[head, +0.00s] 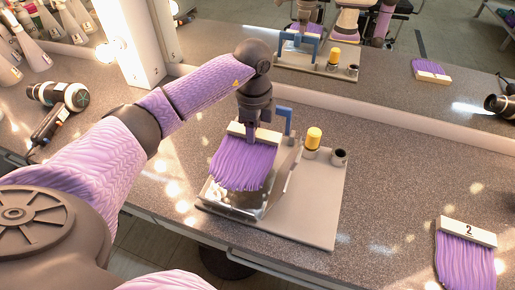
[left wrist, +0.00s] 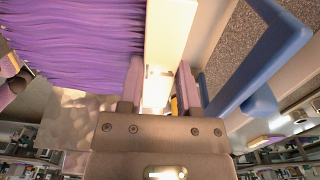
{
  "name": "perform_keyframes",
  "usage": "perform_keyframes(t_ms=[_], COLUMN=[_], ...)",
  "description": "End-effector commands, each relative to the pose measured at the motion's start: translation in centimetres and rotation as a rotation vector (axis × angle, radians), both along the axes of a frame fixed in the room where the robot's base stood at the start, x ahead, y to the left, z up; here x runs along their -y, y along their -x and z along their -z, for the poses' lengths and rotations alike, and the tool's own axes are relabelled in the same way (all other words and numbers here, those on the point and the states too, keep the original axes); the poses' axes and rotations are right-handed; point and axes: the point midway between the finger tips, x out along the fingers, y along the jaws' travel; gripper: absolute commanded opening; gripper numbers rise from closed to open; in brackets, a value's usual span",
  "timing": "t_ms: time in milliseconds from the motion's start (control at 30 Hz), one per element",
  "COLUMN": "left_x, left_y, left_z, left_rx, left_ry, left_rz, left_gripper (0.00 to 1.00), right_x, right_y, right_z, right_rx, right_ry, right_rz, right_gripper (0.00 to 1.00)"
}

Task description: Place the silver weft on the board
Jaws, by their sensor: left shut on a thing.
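My left gripper (head: 251,134) is shut on the cream strip of a purple weft (head: 243,165). In the left wrist view, its fingers (left wrist: 159,88) sit on both sides of the cream strip (left wrist: 170,35), with purple hair (left wrist: 75,45) to the left. The purple hair hangs over a shiny metal-looking tray (head: 238,200) on the beige board (head: 308,205). I cannot tell whether the weft touches the board. A second purple weft (head: 465,262), its cream strip marked 2, lies on the counter at the right. Neither weft looks silver.
The board carries a blue bracket (head: 285,120), also beside the fingers in the left wrist view (left wrist: 255,60), a yellow-capped bottle (head: 313,138) and a dark cup (head: 338,157). A hair dryer (head: 58,95) lies left. The mirror (head: 400,90) borders the back. Counter between board and second weft is clear.

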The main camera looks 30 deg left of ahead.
Motion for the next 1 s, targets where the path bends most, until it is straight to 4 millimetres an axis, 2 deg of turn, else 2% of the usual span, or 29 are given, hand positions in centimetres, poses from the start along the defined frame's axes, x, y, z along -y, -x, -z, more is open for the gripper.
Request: perform_keyframes(t_ms=[33, 300, 600, 633, 700, 800, 1000], left_x=[0.0, 0.0, 0.0, 0.0, 0.0, 0.0, 0.0], left_y=[0.0, 0.0, 0.0, 0.0, 0.0, 0.0, 0.0], left_z=[1.6, 6.7, 6.7, 6.7, 6.6, 6.6, 6.6], left_rx=[-0.005, -0.003, 0.0, 0.0, 0.001, 0.001, 0.001], left_ry=[0.0, 0.0, 0.0, 0.0, 0.0, 0.0, 0.0], left_rz=[0.0, 0.002, 0.003, 0.003, 0.003, 0.003, 0.003], left_gripper=[0.0, 0.0, 0.0, 0.45, 0.59, 0.78, 0.78], right_x=[0.3, 2.0, 2.0, 2.0, 2.0, 1.9, 1.8], right_y=[0.6, 2.1, 1.9, 1.8, 1.6, 1.3, 1.0], right_z=[0.8, 2.4, 2.2, 2.3, 2.2, 2.3, 2.3], right_rx=[-0.014, -0.049, -0.045, -0.044, -0.04, -0.035, -0.03], right_ry=[0.005, 0.034, 0.034, 0.034, 0.033, 0.033, 0.032], right_rz=[-0.001, -0.001, -0.001, -0.002, -0.002, -0.003, -0.005], right_gripper=[0.59, 0.59, 0.59, 0.59, 0.59, 0.59, 0.59])
